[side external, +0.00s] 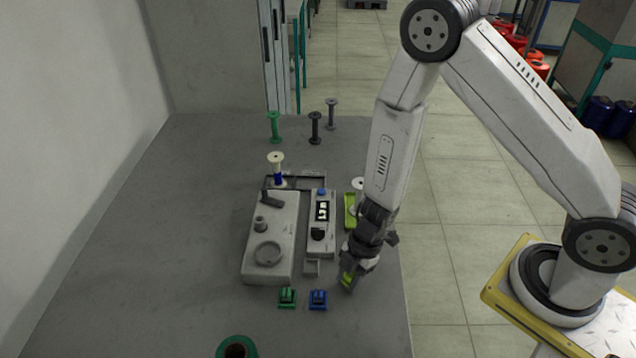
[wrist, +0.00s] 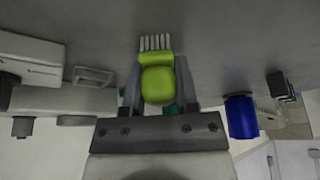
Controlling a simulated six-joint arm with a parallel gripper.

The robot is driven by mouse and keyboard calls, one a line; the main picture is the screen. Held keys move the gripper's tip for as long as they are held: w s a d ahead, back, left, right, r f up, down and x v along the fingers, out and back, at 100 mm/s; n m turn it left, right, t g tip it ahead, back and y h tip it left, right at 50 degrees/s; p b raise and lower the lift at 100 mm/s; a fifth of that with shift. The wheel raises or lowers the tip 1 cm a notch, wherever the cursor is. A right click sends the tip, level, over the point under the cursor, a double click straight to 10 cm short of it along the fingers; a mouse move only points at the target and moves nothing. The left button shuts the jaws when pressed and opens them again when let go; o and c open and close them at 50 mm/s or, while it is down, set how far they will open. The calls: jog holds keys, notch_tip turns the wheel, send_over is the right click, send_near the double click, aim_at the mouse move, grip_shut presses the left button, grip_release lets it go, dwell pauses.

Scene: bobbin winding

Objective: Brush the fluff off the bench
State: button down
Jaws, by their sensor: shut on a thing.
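My gripper (side external: 352,268) is low over the right side of the grey bench (side external: 180,230), near its right edge. It is shut on a lime-green brush (side external: 347,282). In the wrist view, the brush (wrist: 158,82) sits between the fingers, with its pale bristles (wrist: 155,43) pointing away from the gripper toward the grey surface. I cannot tell whether the bristles touch the bench. I cannot make out any fluff in either view.
Left of my gripper stand a winder (side external: 270,235) and a control box (side external: 321,222). A green clip (side external: 287,298) and a blue clip (side external: 318,299) lie in front of them. A green spool (side external: 237,346) is at the front. Several bobbins (side external: 315,128) stand behind. The bench's left side is clear.

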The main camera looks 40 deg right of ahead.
jog(key=shift+s+a, duration=0.5)
jog(key=shift+s, duration=0.05)
jog(key=shift+r, duration=4.15)
jog(key=shift+w+d, duration=0.1)
